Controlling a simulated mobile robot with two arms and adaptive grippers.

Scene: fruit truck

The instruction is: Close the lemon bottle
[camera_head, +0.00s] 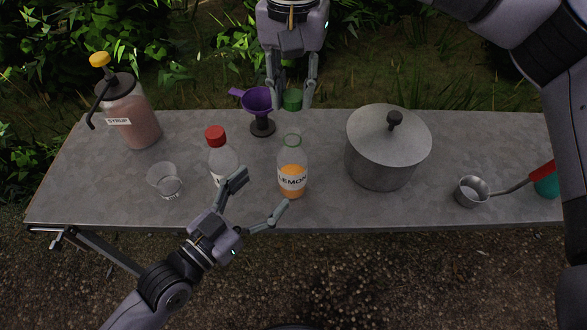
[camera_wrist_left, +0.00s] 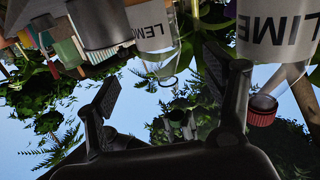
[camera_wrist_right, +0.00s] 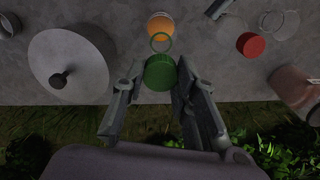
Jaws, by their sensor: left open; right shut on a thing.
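The lemon bottle (camera_head: 292,176) stands upright and open-topped on the counter, with orange contents and a LEMON label. It also shows in the left wrist view (camera_wrist_left: 155,37) and from above in the right wrist view (camera_wrist_right: 161,27). My right gripper (camera_head: 290,105) is shut on a green cap (camera_head: 292,98), held behind the bottle and apart from its mouth; the cap also shows in the right wrist view (camera_wrist_right: 160,73). My left gripper (camera_head: 262,192) is open and empty, in front of the counter, its fingers pointing towards the lemon bottle without visibly gripping it.
A red-capped lime bottle (camera_head: 222,160) stands left of the lemon bottle, near my left finger. A purple funnel (camera_head: 257,101) is behind. A lidded pot (camera_head: 380,165) and ladle (camera_head: 472,191) are right. An empty glass (camera_head: 165,181) and syrup dispenser (camera_head: 132,115) are left.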

